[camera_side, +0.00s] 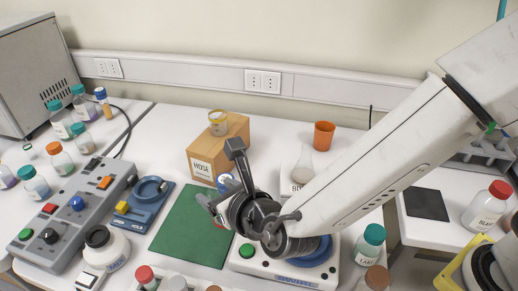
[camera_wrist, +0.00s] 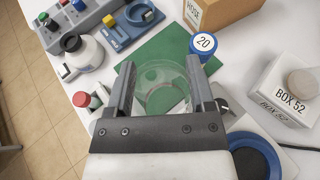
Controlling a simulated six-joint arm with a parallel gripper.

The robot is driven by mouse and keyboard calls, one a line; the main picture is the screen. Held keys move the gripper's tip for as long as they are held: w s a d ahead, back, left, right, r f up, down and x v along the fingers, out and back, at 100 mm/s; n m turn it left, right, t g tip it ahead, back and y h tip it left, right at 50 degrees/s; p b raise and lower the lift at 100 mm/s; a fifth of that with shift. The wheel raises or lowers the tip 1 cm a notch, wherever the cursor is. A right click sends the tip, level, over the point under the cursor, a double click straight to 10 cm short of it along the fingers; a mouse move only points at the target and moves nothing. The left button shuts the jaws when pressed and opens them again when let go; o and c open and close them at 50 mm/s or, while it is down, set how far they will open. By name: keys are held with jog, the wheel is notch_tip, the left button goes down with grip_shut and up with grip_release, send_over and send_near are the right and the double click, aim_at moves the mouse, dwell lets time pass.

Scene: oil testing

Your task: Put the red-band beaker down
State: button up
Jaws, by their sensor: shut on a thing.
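A clear glass beaker (camera_wrist: 160,88) sits between the fingers of my gripper (camera_wrist: 160,68) in the wrist view. I see its round rim from above, and the green shows through it; I cannot make out a red band. The gripper is shut on it. The green mat (camera_wrist: 145,50) lies beyond and beneath it. In the side view my gripper (camera_side: 222,178) is at the right edge of the green mat (camera_side: 185,232), and the beaker is not clearly visible there. I cannot tell whether its base touches anything.
The cardboard box (camera_side: 208,150) is behind the mat. A device with a blue round plate (camera_wrist: 252,157) is to the right. A red-capped bottle (camera_wrist: 82,99) is at left. Much of the mat is bare.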

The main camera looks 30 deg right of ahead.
jog(key=w+a+f, duration=0.2)
jog(key=w+f, duration=0.1)
jog(key=w+a+f, duration=0.3)
jog(key=w, duration=0.1)
jog(key=w+a+f, duration=0.2)
jog(key=w+f, duration=0.1)
jog(key=w, duration=0.1)
jog(key=shift+a+f, duration=0.15)
jog(key=shift+a, duration=0.15)
jog(key=shift+f, duration=0.1)
jog(key=shift+w+a+f, duration=0.15)
jog(key=shift+w+f, duration=0.05)
jog(key=shift+f, duration=1.55)
jog(key=shift+f, duration=0.1)
jog(key=o, duration=1.2)
